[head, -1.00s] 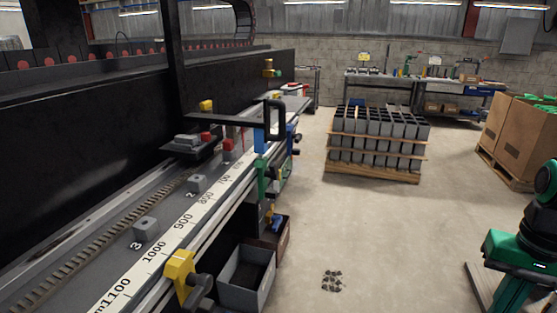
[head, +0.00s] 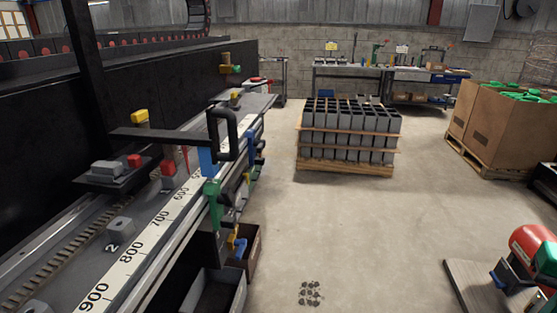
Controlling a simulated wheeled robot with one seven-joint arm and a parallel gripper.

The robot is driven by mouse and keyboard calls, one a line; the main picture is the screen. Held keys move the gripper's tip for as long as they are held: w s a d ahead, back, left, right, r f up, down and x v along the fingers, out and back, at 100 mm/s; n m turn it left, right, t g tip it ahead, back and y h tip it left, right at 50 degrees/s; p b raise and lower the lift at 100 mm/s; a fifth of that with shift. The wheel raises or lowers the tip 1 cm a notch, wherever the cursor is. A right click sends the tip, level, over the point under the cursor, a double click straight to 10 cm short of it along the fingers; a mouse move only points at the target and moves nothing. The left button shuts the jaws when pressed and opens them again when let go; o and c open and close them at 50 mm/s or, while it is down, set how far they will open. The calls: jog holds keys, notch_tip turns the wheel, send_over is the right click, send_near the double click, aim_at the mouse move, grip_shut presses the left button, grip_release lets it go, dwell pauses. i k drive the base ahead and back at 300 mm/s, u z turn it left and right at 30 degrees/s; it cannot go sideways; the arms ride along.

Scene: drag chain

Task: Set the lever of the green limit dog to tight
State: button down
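The green limit dog (head: 212,193) sits on the front side of the long rail, beside the white number scale, below the blue block and the black loop handle. A dark part at its right side could be its lever, but it is too small to tell its setting. My gripper cannot be made out in the head view. Red, green and blue parts show at the lower right edge, cut off by the frame; I cannot tell what they belong to, and no fingers show there.
The white scale (head: 130,262) runs along the rail. A black loop handle (head: 232,135) rises over it. A blue piece (head: 252,147) sits farther along. The floor is clear up to a loaded pallet (head: 345,168); cartons (head: 500,120) stand at right.

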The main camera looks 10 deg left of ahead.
aim_at(226, 197)
jog(key=z, duration=0.05)
jog(key=i, duration=1.35)
jog(key=u, duration=0.65)
